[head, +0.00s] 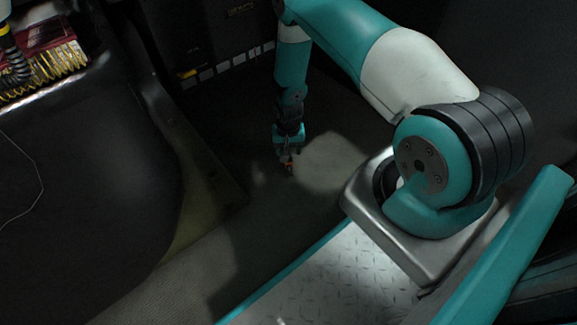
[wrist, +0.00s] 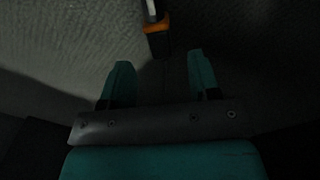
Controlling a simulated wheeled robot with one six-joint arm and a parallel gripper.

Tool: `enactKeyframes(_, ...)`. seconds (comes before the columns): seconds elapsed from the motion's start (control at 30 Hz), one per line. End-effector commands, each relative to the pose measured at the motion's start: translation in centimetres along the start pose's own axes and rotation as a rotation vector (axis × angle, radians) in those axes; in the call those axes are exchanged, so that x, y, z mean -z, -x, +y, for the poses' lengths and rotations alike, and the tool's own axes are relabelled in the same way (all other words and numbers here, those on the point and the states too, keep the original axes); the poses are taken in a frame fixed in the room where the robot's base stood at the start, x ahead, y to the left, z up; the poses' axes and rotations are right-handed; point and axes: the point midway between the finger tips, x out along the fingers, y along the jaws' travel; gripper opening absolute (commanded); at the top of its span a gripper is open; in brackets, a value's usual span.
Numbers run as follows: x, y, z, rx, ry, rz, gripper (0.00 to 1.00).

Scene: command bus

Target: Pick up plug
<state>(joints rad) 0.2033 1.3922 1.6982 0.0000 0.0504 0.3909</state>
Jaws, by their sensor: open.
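In the wrist view the plug (wrist: 156,25) shows at the top edge, with an orange-and-dark end and a pale grey shaft running out of the frame. In the same view my gripper (wrist: 162,75) is open, with its two teal fingers apart and nothing between them. The plug lies beyond the fingertips, roughly in line with the gap and not touching either finger. In the head view my gripper (head: 287,160) points down near the floor, and a small orange spot of the plug (head: 290,168) shows at its tips. The rest of the plug is hidden or too dark there.
A dark curved panel (head: 90,180) fills the left, with a red box with yellow bristle-like parts (head: 45,60) at the upper left. A dark cabinet wall (head: 215,40) stands behind my arm. A lit patch of bare floor (head: 330,162) lies right of my gripper.

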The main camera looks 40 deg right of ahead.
Motion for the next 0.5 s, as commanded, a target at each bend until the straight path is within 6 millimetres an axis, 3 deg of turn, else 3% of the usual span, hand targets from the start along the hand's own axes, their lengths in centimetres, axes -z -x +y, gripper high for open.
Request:
enactKeyframes(0.33,-0.3,-4.6,0.0,0.000,0.000,-0.001,0.56)
enactKeyframes(0.5,-0.3,-5.1,0.0,0.000,0.000,-0.001,0.56)
